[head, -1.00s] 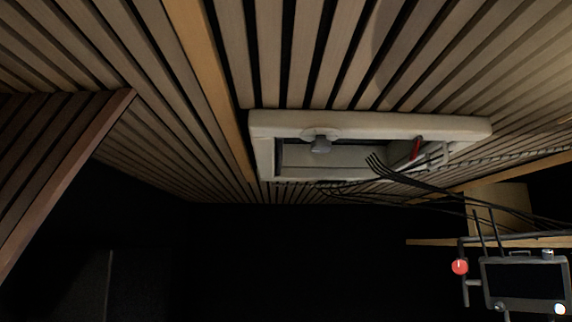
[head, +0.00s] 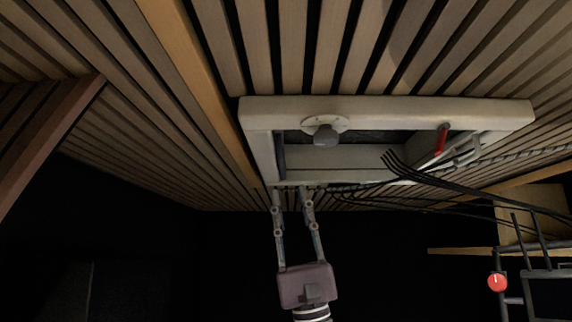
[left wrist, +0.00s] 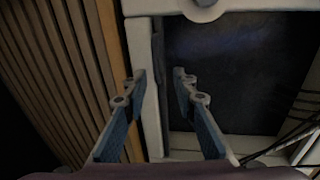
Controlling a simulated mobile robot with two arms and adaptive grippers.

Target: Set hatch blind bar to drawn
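The hatch (head: 385,108) is a pale-framed opening in the slatted ceiling, with a dark pane inside. A narrow dark upright bar, which looks like the blind bar (head: 280,155), stands along the inner left side of the opening. It also shows in the left wrist view (left wrist: 159,60). My left gripper (head: 291,192) is open and empty, below the hatch's lower left corner in the head view. In the left wrist view its fingertips (left wrist: 159,76) appear on either side of the bar; I cannot tell whether they touch it. My right gripper is not in view.
A round grey knob (head: 326,136) sits on the frame's upper edge. A red handle (head: 441,139) is at the right of the opening. Black cables (head: 430,178) hang across the right side. A rack with a red knob (head: 497,282) stands at lower right.

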